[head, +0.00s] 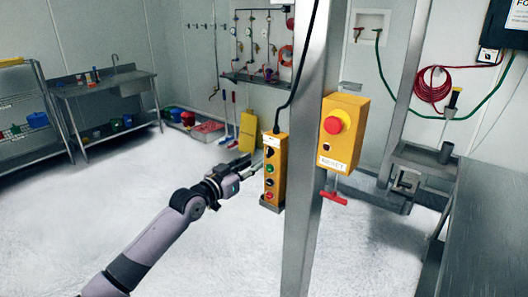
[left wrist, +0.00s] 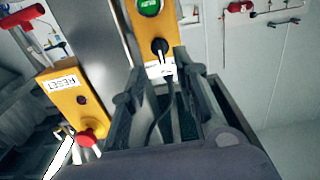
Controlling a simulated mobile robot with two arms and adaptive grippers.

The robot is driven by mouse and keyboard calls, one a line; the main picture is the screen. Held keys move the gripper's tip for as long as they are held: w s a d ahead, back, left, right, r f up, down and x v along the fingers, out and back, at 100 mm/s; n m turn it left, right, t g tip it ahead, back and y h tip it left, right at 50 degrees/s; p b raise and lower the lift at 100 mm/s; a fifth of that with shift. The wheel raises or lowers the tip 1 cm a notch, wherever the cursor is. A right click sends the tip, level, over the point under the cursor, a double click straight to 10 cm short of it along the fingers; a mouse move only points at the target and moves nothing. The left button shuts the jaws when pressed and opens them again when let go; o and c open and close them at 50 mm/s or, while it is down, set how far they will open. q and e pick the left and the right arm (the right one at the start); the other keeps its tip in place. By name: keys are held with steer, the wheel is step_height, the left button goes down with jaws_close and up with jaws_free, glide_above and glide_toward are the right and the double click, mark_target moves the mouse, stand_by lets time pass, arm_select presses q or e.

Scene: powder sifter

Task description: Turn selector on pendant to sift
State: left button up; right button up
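The yellow pendant (head: 275,170) hangs on a black cable beside the steel post. It carries a column of round controls, including a black selector (head: 268,152) near the top and a green button below. My left gripper (head: 248,165) is just left of the pendant's upper part. In the left wrist view, which is upside down, the black selector (left wrist: 159,46) and green button (left wrist: 149,7) show beyond my left fingers (left wrist: 160,72). The fingers are apart, with the selector in line with the gap; contact cannot be told. The selector's label is too small to read. My right gripper is not in view.
The steel post (head: 309,150) stands right of the pendant. A yellow reset box (head: 342,132) with a red button is on the post, with a red handle (head: 334,197) below. A steel sink table (head: 100,90) stands at the back left. The floor on the left is clear.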

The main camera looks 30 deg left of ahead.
mark_target(267, 154)
arm_select(q)
steer(key=w, duration=0.4)
steer(key=w+p, duration=0.1)
steer(key=w, duration=0.1)
steer(key=shift+w+d, duration=0.25)
steer(key=shift+w, duration=0.1)
steer(key=shift+c, duration=0.3)
jaws_close()
